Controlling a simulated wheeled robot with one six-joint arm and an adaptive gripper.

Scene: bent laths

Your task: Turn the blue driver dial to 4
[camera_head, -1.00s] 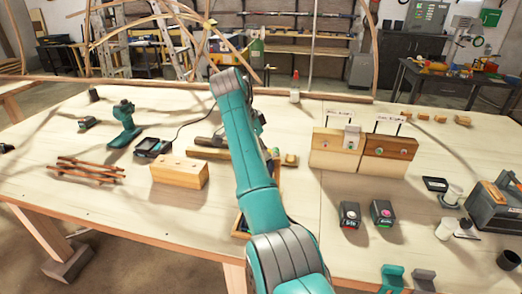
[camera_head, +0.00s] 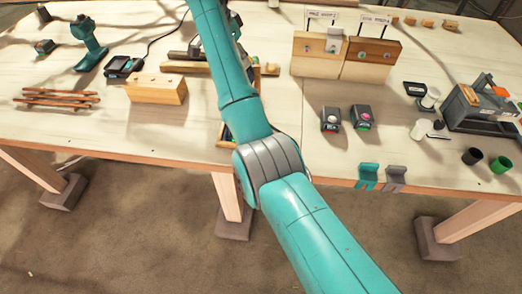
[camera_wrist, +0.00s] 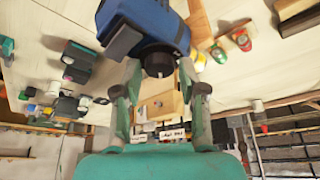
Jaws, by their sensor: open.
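The blue driver (camera_wrist: 150,22) shows large at the top of the wrist view, cut off by the frame edge. Its dark round nose (camera_wrist: 158,62) points towards my gripper (camera_wrist: 160,72). My gripper is open, with one finger on each side of the nose; I cannot tell whether either finger touches it. The dial's numbers cannot be read. In the head view I do not see the blue driver, and my gripper is beyond the top edge. A teal driver (camera_head: 88,45) stands at the table's left.
In the head view, a wooden block (camera_head: 157,89) and a charger (camera_head: 123,66) lie left of my arm.

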